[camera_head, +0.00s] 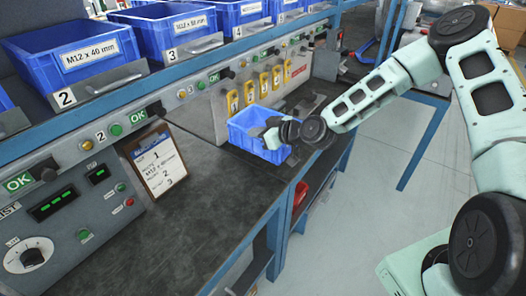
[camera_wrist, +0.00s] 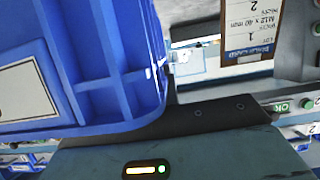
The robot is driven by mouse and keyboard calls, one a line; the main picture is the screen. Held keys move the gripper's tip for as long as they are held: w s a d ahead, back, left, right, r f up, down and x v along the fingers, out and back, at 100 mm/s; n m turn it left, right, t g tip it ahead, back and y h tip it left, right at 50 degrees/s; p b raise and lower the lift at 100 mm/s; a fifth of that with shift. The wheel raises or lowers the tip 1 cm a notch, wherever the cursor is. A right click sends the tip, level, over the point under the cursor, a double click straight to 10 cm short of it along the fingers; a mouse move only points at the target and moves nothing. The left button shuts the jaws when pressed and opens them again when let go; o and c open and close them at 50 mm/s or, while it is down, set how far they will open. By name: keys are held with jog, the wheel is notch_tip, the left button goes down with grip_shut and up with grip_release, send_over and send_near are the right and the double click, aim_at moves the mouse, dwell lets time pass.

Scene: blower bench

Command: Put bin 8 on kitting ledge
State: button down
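A blue bin (camera_head: 247,127) is at the far end of the dark worktop ledge (camera_head: 225,205), by the yellow-tagged panel. Its number is not readable, so I cannot confirm that it is bin 8. My gripper (camera_head: 284,134) is at the bin's right side. In the wrist view the blue bin (camera_wrist: 105,65) fills the left side, close against the gripper body, with a pale label panel on its wall. The fingertips are hidden, so I cannot see whether they are closed on the wall. I cannot tell whether the bin rests on the worktop or hangs just above it.
Blue bins numbered 2 (camera_head: 75,52), 3 (camera_head: 178,28) and 4 (camera_head: 238,14) stand on the shelf above the control panel. A clipboard (camera_head: 157,165) leans on the panel; it also shows in the wrist view (camera_wrist: 246,30). The near and middle worktop is clear.

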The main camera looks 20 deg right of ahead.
aim_at(250, 150)
jog(key=shift+f+p, duration=0.45)
jog(key=shift+f, duration=3.05)
jog(key=c, duration=2.1)
grip_release()
jog(key=shift+f, duration=0.15)
jog(key=o, duration=0.5)
jog(key=shift+c, duration=0.2)
